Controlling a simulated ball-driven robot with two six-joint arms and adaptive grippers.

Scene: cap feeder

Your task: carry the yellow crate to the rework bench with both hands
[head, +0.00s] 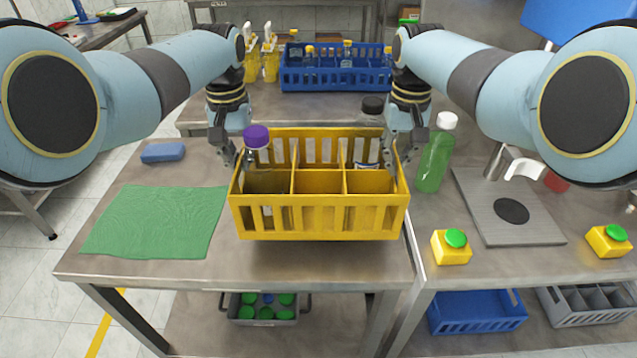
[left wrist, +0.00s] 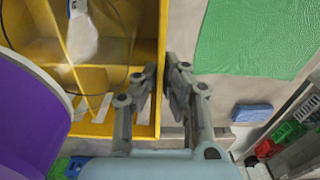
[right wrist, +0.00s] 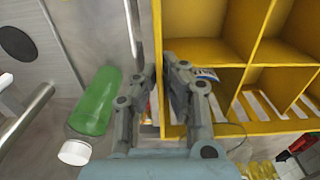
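The yellow crate (head: 320,221) is level over the middle of the near table, in front of me. I cannot tell whether its base touches the top. Which surface is the rework bench is unclear.
A green cloth (head: 155,222) and blue sponge (head: 163,152) lie left. Right are a green bottle (head: 435,155), a metal plate stand (head: 500,220) and yellow button boxes (head: 452,247). A blue crate (head: 335,78) with bottles stands on the table behind.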

